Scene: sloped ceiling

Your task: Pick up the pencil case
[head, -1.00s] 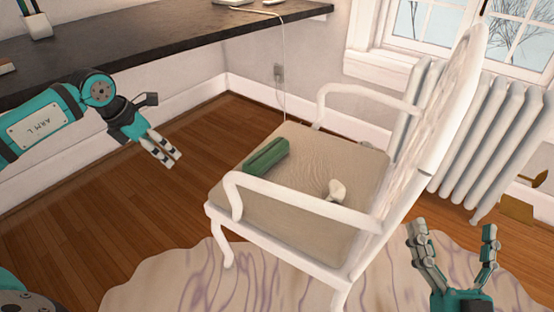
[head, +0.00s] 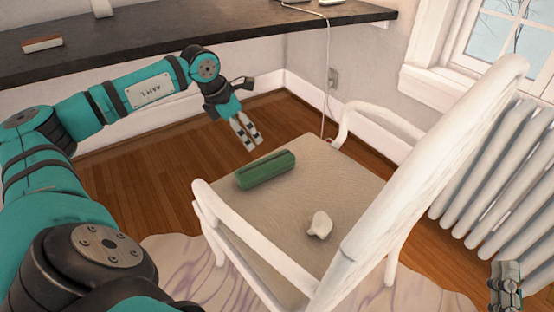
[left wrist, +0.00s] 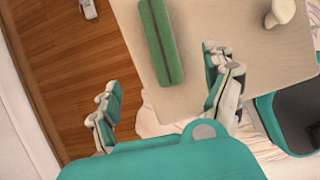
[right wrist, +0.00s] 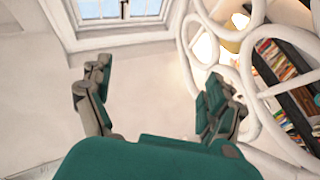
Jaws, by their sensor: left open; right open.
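The green pencil case (head: 266,170) lies on the beige seat (head: 285,205) of a white armchair, near the seat's far left edge. In the left wrist view the pencil case (left wrist: 160,40) lies ahead of the fingers, with its near end between their lines. My left gripper (head: 247,138) is open and empty, up and to the left of the pencil case, apart from it. Its fingers also show in the left wrist view (left wrist: 165,105). My right gripper (right wrist: 155,100) is open and empty, facing the wall and window. Only part of it shows in the head view (head: 506,285).
A small white object (head: 320,225) lies on the seat near the pencil case. The chair's white armrests (head: 245,240) and tall back (head: 430,160) bound the seat. A dark desk (head: 190,38) runs behind. A radiator (head: 490,180) stands at the right.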

